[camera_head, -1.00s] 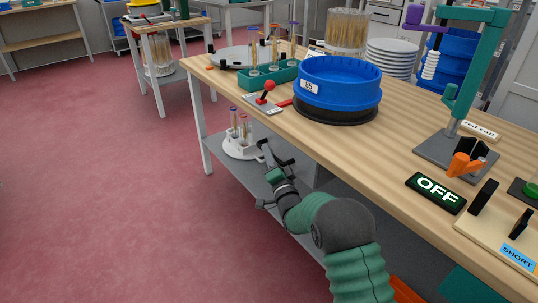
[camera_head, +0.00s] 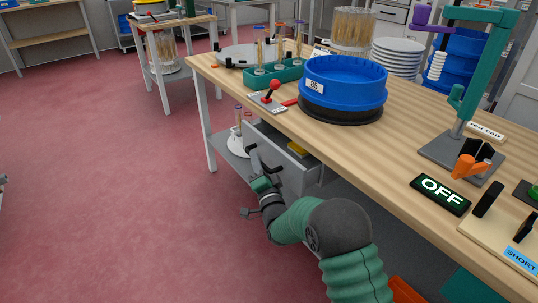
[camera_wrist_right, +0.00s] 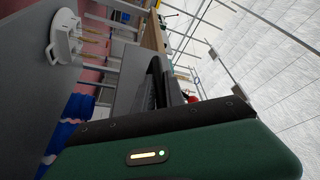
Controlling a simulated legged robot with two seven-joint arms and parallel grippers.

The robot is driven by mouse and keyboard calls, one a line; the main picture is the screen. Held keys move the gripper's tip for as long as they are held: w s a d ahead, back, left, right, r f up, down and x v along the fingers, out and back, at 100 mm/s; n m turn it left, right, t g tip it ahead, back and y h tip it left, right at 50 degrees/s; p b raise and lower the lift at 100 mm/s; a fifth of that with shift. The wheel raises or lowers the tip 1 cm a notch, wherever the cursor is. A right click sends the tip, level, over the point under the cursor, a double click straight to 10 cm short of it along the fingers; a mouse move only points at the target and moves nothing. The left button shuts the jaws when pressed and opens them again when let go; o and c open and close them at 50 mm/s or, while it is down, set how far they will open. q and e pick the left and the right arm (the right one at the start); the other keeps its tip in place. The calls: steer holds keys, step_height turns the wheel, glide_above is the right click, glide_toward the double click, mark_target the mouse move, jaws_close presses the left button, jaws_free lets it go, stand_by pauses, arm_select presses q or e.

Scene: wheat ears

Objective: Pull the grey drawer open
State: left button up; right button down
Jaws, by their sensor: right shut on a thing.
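The grey drawer (camera_head: 292,176) hangs under the wooden bench and stands partly open, pulled out toward the aisle. A yellow thing (camera_head: 298,148) shows inside it. My right gripper (camera_head: 257,160) is at the drawer's front and is shut on its handle, which the fingers mostly hide. In the right wrist view the dark fingers (camera_wrist_right: 167,85) show close up, and the handle between them cannot be made out. My left gripper cannot be made out in either view.
The bench top (camera_head: 400,150) above carries a blue sieve (camera_head: 343,80), a red-knobbed lever (camera_head: 270,93) and an OFF sign (camera_head: 441,194). A white tube rack (camera_head: 237,146) stands on the lower shelf beyond the drawer. The red floor (camera_head: 110,180) at the left is clear.

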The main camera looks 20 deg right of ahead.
steer(key=s+a, duration=0.4)
steer(key=a, duration=0.8)
steer(key=s+a, duration=0.4)
steer(key=a, duration=0.7)
steer(key=shift+s+a+f, duration=0.3)
steer(key=shift+s+a, duration=0.1)
steer(key=c, duration=1.4)
jaws_free()
steer(key=shift+w, duration=0.1)
steer(key=shift+r, duration=0.15)
